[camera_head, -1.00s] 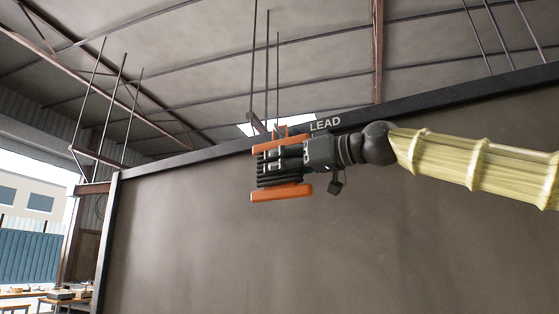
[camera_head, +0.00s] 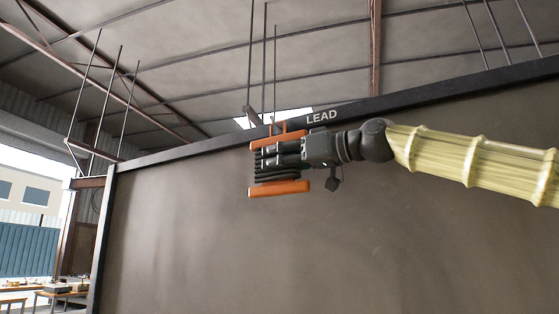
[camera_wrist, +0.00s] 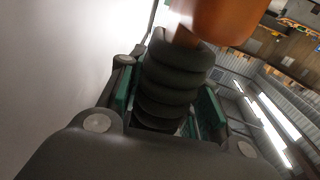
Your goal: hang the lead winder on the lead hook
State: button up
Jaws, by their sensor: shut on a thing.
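The lead winder (camera_head: 279,188) is an orange frame with black lead wound around its middle. In the head view it is held upright in front of the panel, just below the LEAD label (camera_head: 321,117). My gripper (camera_head: 284,152) is shut on the wound middle from the right. In the wrist view the black coils (camera_wrist: 172,82) sit between my finger pads, and an orange bar (camera_wrist: 222,18) shows beyond them. A small orange piece stands up at the winder's top, near the panel's dark top rail. I cannot make out the lead hook or whether the winder touches it.
A wide brown panel (camera_head: 200,240) with a dark top rail (camera_head: 420,97) stands behind the winder. Thin rods hang from the roof above the rail. A bench (camera_head: 60,292) stands far off at lower left. The space left of and below the winder is clear.

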dwell(0.4)
jog(key=o, duration=1)
jog(key=v, duration=1.2)
jog(key=shift+s+d, duration=0.1)
